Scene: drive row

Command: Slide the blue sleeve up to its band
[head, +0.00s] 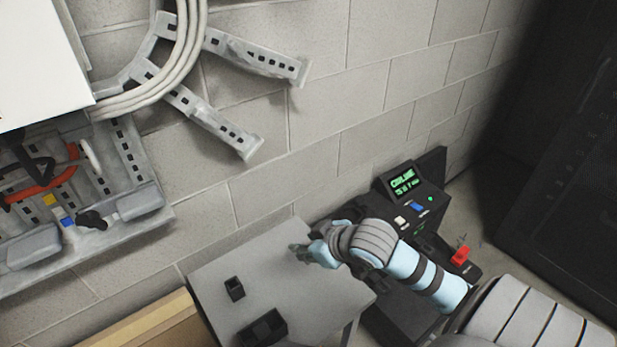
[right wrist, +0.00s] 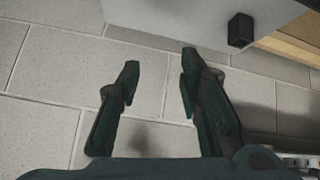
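I cannot clearly pick out a sleeve with a band. A small blue piece (head: 68,221) shows on the wall rack at the lower left, with a yellow piece (head: 50,200) just above it. Another small blue piece (head: 417,206) is on the black console at the right. My right gripper (head: 301,253) is over the far part of the grey table, apart from both blue pieces. In the right wrist view its two fingers (right wrist: 160,62) are spread with nothing between them. My left gripper is not in view.
The grey table (head: 325,295) carries a small black holder (head: 234,288) and a black tray (head: 262,328). The console (head: 385,300) stands beside it, with a lit screen (head: 402,182) and a red piece (head: 460,254). Metal brackets (head: 215,125) and pale cables (head: 170,75) project along the block wall.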

